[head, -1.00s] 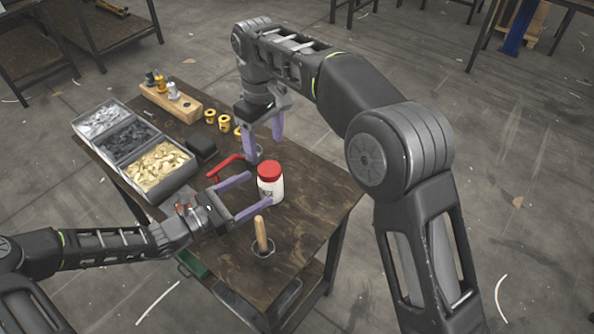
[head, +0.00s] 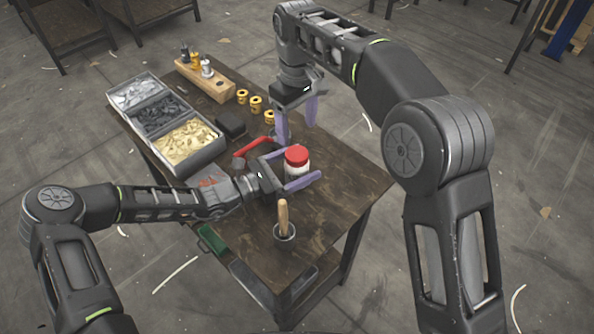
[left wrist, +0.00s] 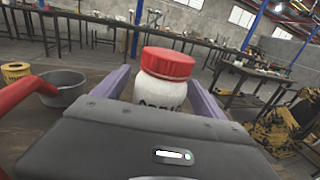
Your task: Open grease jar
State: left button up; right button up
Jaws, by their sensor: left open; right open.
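The grease jar (head: 297,161) is white with a red lid and stands upright on the dark wooden table. Its lid is on. In the left wrist view the jar (left wrist: 162,80) stands between the two purple fingers, with part of its lettering hidden by the gripper body. My left gripper (head: 298,171) is low, open and around the jar, with a finger on either side. I cannot tell whether either finger touches it. My right gripper (head: 297,124) is open and empty, pointing down above the table behind the jar.
A brush with a wooden handle (head: 283,217) stands in a small cup in front of the jar. A red-handled tool (head: 253,148) lies left of it. A three-part bin (head: 212,148), a black box (head: 230,126), yellow spools (head: 255,103) and a wooden block (head: 205,82) fill the left and back.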

pick_arm(q)
jog(key=shift+w+d, duration=0.35)
jog(key=shift+d, duration=0.3)
jog(key=shift+c, duration=0.5)
grip_shut()
